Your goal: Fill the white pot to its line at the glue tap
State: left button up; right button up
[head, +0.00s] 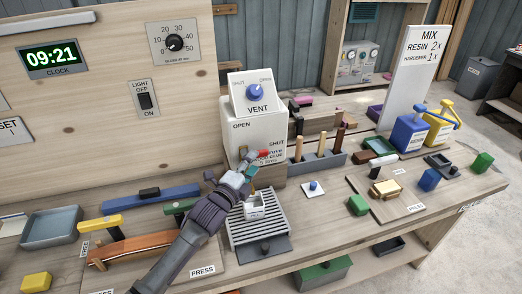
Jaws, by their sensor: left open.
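The white pot (255,207) stands on the slatted grate (265,226) below the glue tap. Its line and the level inside are too small to make out. The glue dispenser (262,134) is a white box marked OPEN at the left and SHUT at the right, with a red-tipped handle (263,154) near its lower front. My left gripper (250,165) is open at the handle, above the pot. I cannot tell whether it touches the handle. The arm and gripper hide the tap's spout. My right gripper does not show.
A vent box with a blue knob (255,92) sits on top of the dispenser. A rack of wooden-handled tools (316,160) stands right of it. A clamped curved wooden piece (135,246) lies at the left. Blue (409,134) and yellow (438,122) dispensers stand at the back right.

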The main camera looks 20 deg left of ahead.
aim_at(259, 156)
pick_arm(q)
jog(key=w, duration=0.2)
jog(key=w+d, duration=0.1)
jog(key=w, duration=0.2)
jog(key=shift+w+d+p, duration=0.1)
jog(key=shift+w+p, duration=0.15)
jog(key=shift+p, duration=0.15)
grip_shut()
